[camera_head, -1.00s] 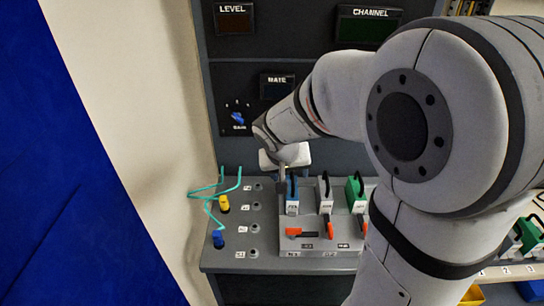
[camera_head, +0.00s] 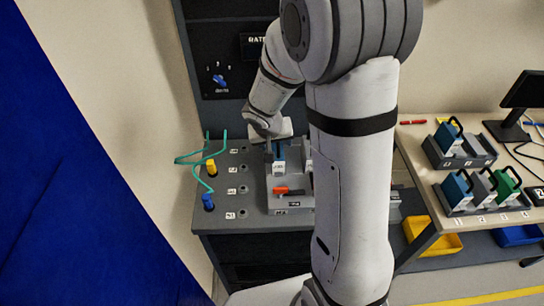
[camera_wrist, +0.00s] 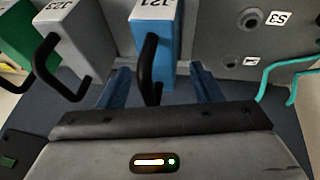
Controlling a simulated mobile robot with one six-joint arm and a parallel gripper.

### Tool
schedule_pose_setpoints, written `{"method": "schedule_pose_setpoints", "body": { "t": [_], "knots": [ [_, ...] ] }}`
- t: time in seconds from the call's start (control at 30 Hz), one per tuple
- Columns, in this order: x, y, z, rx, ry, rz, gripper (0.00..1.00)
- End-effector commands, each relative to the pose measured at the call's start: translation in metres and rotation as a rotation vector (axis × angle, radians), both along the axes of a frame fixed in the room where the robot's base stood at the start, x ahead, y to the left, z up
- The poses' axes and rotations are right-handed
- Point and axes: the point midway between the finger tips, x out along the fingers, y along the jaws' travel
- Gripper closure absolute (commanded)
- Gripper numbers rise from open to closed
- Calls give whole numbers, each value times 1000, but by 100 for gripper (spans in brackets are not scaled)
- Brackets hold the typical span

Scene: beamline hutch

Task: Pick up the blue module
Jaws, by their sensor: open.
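A blue module (camera_head: 279,153) with a white label and black handle stands in the grey dock on the console, partly hidden by my arm in the head view. In the wrist view the blue module (camera_wrist: 155,38) is upright in the picture's top middle, its black handle toward me. My gripper (camera_wrist: 162,86) is open, with one finger on each side of the handle. The fingers look apart from the handle. In the head view my gripper (camera_head: 268,144) is right at the module, its fingertips hard to make out.
A grey module (camera_wrist: 82,40) and a green module (camera_wrist: 25,35) stand beside it. Teal cable (camera_head: 190,158) loops near yellow and blue plugs at left. An orange lever (camera_head: 288,191) sits in front. The right bench (camera_head: 415,150) carries racks with more modules, some blue.

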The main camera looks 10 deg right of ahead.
Motion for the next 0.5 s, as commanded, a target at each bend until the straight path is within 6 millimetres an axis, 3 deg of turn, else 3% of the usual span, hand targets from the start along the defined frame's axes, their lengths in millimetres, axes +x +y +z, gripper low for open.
{"method": "schedule_pose_setpoints", "body": {
  "t": [0.1,0.5],
  "knots": [
    [0,0,0,0,0,-1,43],
    [0,-1,1,0,0,-2,75]
  ]
}}
